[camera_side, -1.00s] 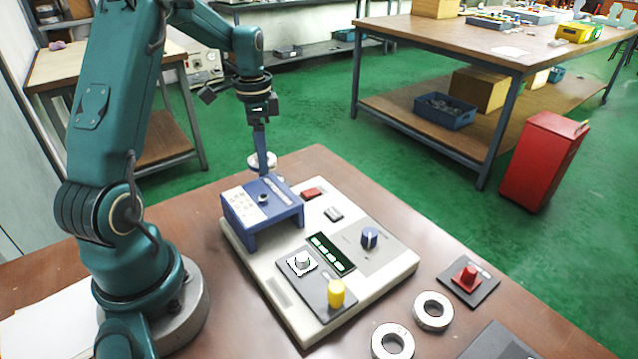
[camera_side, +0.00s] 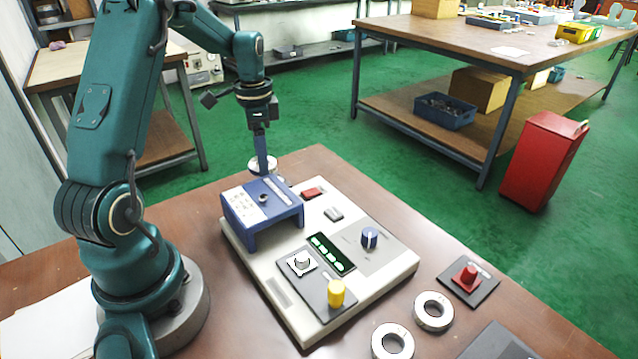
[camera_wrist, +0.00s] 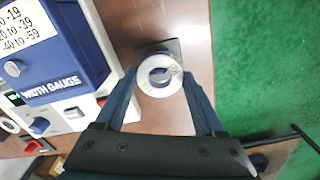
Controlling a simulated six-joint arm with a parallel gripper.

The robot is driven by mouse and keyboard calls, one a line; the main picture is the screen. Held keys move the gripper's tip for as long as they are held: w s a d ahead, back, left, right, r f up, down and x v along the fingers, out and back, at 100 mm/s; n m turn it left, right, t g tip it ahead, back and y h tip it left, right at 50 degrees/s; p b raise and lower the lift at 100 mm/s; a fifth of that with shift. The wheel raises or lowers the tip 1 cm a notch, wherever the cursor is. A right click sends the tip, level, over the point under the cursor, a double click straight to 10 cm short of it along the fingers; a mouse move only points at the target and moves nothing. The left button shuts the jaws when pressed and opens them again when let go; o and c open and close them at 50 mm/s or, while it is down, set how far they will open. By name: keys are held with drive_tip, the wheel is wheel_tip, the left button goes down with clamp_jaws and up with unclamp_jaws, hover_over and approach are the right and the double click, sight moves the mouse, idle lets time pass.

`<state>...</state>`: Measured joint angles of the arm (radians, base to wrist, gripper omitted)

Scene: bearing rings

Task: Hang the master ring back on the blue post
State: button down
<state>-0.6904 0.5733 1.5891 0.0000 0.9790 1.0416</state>
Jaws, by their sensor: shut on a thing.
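My gripper (camera_side: 262,158) is shut on a pale metal ring (camera_side: 263,166), above the table's far corner, behind the blue width gauge (camera_side: 245,196). In the wrist view the ring (camera_wrist: 146,83) sits between my two fingertips (camera_wrist: 160,77) and lies roughly flat to the camera. A dark plate (camera_wrist: 172,46) shows beyond the ring. A dark bluish shape shows through the ring's hole; I cannot tell whether it is the blue post or whether the ring is around it. In the side view the post is hidden behind the gauge and ring.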

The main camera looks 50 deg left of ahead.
drive_tip(key=shift+f, duration=0.4)
drive_tip(key=shift+f, duration=0.6)
drive_tip(key=shift+f, duration=0.75)
idle(1.0)
unclamp_jaws()
drive_tip(key=shift+r, duration=3.75)
